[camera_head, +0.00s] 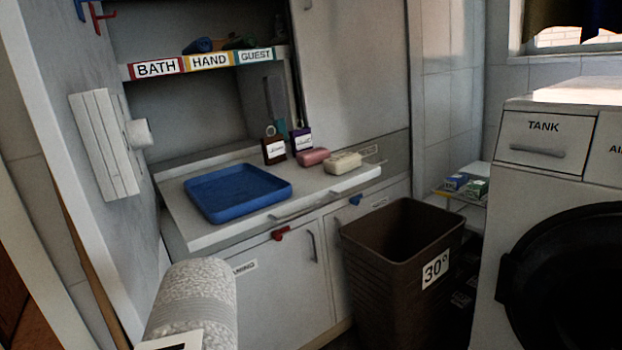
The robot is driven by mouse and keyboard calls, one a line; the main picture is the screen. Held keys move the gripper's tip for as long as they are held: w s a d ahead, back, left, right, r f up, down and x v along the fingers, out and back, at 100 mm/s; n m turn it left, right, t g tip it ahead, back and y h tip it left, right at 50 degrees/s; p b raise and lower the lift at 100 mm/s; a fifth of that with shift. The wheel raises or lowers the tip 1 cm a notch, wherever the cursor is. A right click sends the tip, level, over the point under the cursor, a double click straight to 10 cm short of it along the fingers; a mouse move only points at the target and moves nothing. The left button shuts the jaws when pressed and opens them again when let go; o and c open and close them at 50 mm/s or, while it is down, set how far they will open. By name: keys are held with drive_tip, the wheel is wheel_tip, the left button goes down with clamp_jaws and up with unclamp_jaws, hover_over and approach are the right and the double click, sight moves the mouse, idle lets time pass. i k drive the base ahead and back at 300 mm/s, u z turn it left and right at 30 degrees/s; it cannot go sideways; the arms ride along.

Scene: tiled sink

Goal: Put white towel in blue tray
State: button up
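A white textured towel (192,300), rolled up, is at the lower left, close to the camera. Its lower end is cut off by the picture edge, and a white label with a dark mark (172,342) shows in front of it. What supports the towel is hidden. The blue tray (238,192) lies flat on the white counter beyond the towel. It is shallow and looks empty. My gripper is not in view, so I cannot see whether it touches the towel.
A shelf labelled BATH, HAND, GUEST (205,62) is above. A brown bin (400,250) and a washing machine (560,200) stand at right.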

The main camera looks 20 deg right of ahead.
sight(237, 189)
drive_tip(key=z, duration=0.4)
drive_tip(key=i, duration=1.75)
drive_tip(key=u, duration=0.35)
